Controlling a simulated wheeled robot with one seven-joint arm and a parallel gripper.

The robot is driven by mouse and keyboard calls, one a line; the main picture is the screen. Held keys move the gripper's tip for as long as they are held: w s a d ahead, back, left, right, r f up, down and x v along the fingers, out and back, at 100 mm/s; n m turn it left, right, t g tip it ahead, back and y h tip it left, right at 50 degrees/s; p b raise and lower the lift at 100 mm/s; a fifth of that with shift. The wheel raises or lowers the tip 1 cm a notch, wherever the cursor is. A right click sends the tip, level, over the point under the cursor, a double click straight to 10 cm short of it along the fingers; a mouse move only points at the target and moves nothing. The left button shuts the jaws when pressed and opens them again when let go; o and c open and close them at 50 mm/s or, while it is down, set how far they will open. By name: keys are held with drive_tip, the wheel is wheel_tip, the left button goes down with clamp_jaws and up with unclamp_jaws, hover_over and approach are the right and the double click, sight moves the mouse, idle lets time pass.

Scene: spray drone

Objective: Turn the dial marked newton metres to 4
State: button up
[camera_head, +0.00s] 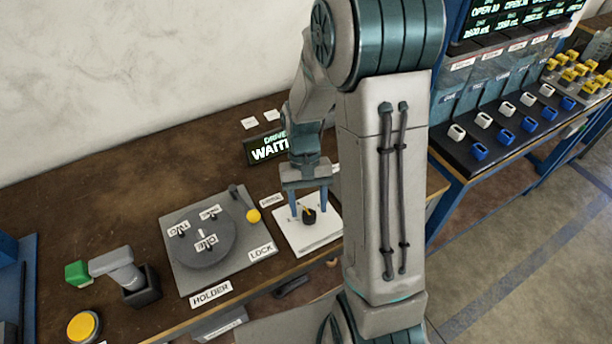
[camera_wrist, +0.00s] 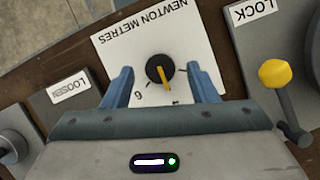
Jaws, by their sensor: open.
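The newton metres dial is a round black knob (camera_wrist: 161,71) with a yellow pointer, on a white plate (camera_wrist: 118,52) marked NEWTON METRES.
Left of the plate is a grey fixture (camera_head: 182,270) with a round disc and a yellow-knobbed lever (camera_head: 253,215), labelled LOCK. A display reading WAIT (camera_head: 268,150) stands behind. A grey-handled tool in a black holder (camera_head: 140,287) and a yellow button (camera_head: 84,326) are farther left.

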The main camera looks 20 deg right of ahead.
drive_tip(key=v, duration=1.2)
drive_tip(key=shift+s+r, duration=0.1)
drive_tip(key=shift+s, duration=0.05)
drive_tip(key=s+r+t, duration=0.2)
drive_tip(key=s+t, duration=0.1)
drive_tip(key=s, duration=0.3)
drive_tip(key=s+r+n+t, duration=0.1)
drive_tip(key=s+r+t, duration=0.2)
drive_tip(key=s, duration=0.3)
drive_tip(key=shift+s+a+t+h, duration=0.3)
drive_tip(key=shift+a+t, duration=0.1)
drive_tip(key=shift+t, duration=0.4)
drive_tip(key=c, duration=0.3)
drive_tip(key=shift+a, duration=0.1)
drive_tip(key=shift+c, duration=0.3)
